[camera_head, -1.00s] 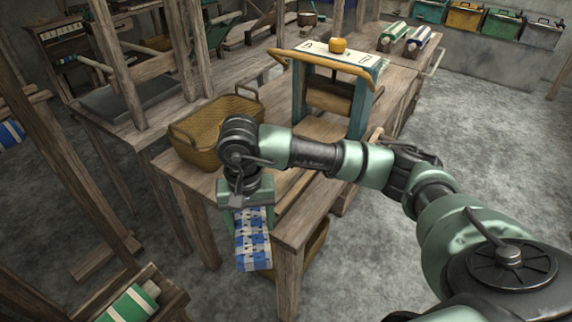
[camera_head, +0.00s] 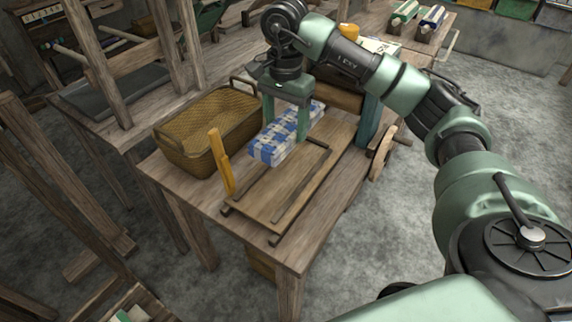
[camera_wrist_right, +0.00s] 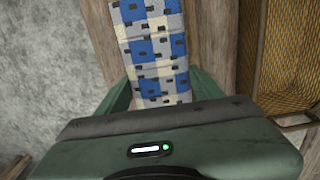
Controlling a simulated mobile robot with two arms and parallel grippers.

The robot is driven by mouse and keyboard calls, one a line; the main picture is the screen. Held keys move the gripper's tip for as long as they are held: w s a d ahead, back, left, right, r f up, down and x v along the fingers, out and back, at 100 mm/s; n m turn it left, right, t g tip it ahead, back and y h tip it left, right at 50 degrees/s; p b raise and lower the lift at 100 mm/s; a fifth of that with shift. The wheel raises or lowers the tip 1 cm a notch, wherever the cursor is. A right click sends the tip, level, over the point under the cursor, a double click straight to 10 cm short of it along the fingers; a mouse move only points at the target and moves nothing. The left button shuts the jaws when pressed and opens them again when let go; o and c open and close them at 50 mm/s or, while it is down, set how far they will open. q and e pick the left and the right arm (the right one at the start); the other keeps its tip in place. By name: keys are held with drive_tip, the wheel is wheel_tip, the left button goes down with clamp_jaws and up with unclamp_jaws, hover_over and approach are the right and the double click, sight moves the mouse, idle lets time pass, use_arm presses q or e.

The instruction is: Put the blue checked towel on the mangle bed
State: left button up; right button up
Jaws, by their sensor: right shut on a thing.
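The blue and white checked towel (camera_head: 268,152) is a folded bundle held between the fingers of my right gripper (camera_head: 286,132). In the right wrist view the towel (camera_wrist_right: 152,45) extends out from between the green fingers. In the head view it appears over the far left part of the mangle bed (camera_head: 262,200), a flat wooden board with dark rails on the table. I cannot tell whether the towel touches the bed. The mangle's teal frame (camera_head: 368,122) stands behind, partly hidden by my right arm. My left gripper is not in view.
A wicker basket (camera_head: 200,135) stands left of the bed. An upright orange wooden piece (camera_head: 221,165) rises at the bed's left edge. The front part of the bed is bare.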

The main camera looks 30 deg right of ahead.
hover_over(286, 175)
wheel_tip(286, 175, down, 8)
drive_tip(key=shift+f+p, duration=0.1)
drive_tip(key=shift+p, duration=0.2)
drive_tip(key=shift+f, duration=0.55)
wheel_tip(286, 175, down, 4)
drive_tip(key=shift+f, duration=0.1)
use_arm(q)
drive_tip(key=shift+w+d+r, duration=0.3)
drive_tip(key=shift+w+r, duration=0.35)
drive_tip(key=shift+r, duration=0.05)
use_arm(e)
drive_tip(key=shift+f, duration=0.15)
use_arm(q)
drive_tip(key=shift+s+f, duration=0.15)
use_arm(e)
drive_tip(key=o, duration=1.6)
